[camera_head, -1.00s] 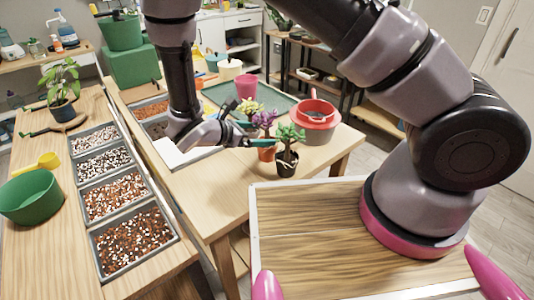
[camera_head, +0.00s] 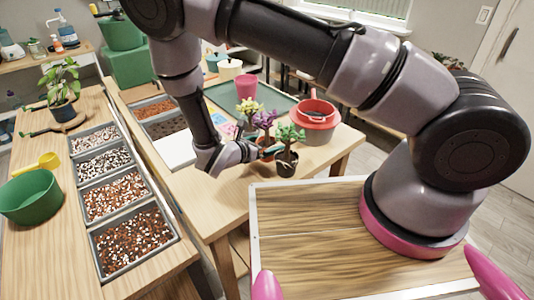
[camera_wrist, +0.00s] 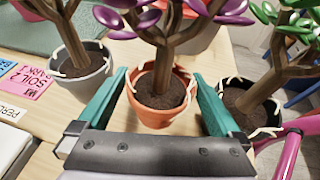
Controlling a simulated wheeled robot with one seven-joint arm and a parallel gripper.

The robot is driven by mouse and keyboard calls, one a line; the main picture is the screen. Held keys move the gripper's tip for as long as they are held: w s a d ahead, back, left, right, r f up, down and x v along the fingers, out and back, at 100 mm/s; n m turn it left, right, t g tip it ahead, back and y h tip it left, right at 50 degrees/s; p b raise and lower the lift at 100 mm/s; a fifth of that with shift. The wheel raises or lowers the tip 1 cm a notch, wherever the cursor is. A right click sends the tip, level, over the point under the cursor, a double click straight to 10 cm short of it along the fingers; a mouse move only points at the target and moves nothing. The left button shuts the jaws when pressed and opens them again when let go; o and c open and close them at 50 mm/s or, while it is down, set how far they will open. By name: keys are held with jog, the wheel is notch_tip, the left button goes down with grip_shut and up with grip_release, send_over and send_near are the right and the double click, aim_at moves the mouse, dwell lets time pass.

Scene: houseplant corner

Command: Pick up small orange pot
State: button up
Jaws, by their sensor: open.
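The small orange pot (camera_wrist: 158,108) holds dark soil and a purple-leaved plant. In the wrist view it sits upright on the wooden table between the two teal fingers of my open gripper (camera_wrist: 160,100), with gaps showing at both sides. In the head view the purple plant (camera_head: 264,121) shows, and the pot is mostly hidden behind my gripper (camera_head: 262,150). A grey pot (camera_wrist: 82,78) stands to its left and a black pot (camera_wrist: 250,103) with a green-leaved plant to its right, close outside the fingers.
Pink and white labels lie left of the grey pot. Bare table (camera_head: 215,205) lies in front.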

jog(key=x, duration=0.3)
jog(key=c, duration=0.8)
jog(key=shift+o, duration=0.2)
jog(key=shift+r, duration=0.1)
notch_tip(320, 180, up, 9)
jog(key=shift+r, duration=0.1)
jog(key=shift+f, duration=2.2)
